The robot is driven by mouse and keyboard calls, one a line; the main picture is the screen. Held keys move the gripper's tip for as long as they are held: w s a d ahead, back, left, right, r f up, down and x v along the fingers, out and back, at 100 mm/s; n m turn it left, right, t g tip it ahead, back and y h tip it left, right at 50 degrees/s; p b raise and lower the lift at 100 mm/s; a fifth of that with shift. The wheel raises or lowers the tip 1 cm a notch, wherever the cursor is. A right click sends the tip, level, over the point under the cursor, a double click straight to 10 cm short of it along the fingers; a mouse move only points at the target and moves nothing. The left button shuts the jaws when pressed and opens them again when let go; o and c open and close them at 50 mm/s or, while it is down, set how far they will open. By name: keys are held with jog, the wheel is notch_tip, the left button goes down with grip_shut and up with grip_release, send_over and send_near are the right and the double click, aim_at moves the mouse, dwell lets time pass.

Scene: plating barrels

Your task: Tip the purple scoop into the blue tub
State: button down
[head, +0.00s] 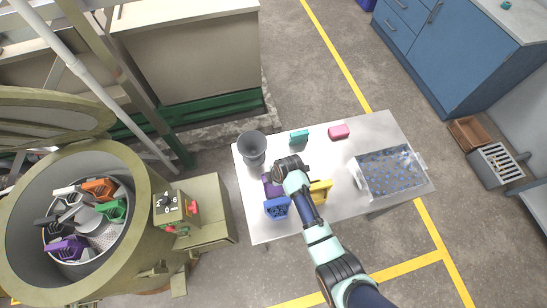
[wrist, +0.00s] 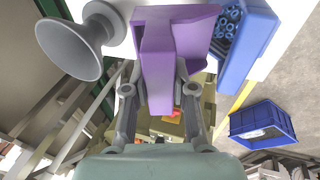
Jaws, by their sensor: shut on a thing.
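The purple scoop (wrist: 175,35) is held in my gripper (wrist: 160,95), its handle between the two fingers in the wrist view. In the head view the scoop (head: 271,187) shows only partly beside my gripper (head: 274,178). I cannot see what is inside the scoop.
A grey flared vessel (head: 252,146) stands at the table's left. A teal block (head: 299,138), a pink block (head: 339,132) and a yellow item (head: 320,190) are around my arm. A clear tray (head: 362,183) stands right. An open barrel (head: 140,215) with several coloured items is left.

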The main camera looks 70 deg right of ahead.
jog(key=shift+w, duration=0.15)
jog(key=shift+w, duration=0.15)
jog(key=w+d+r+g+y+b, duration=0.1)
jog(key=w+d+r+y+b, duration=0.1)
jog(key=d+b, duration=0.3)
jog(key=shift+w+d+g+y+b, duration=0.15)
jog(key=shift+w+g+y+b, duration=0.25)
jog(key=shift+w+b, duration=0.3)
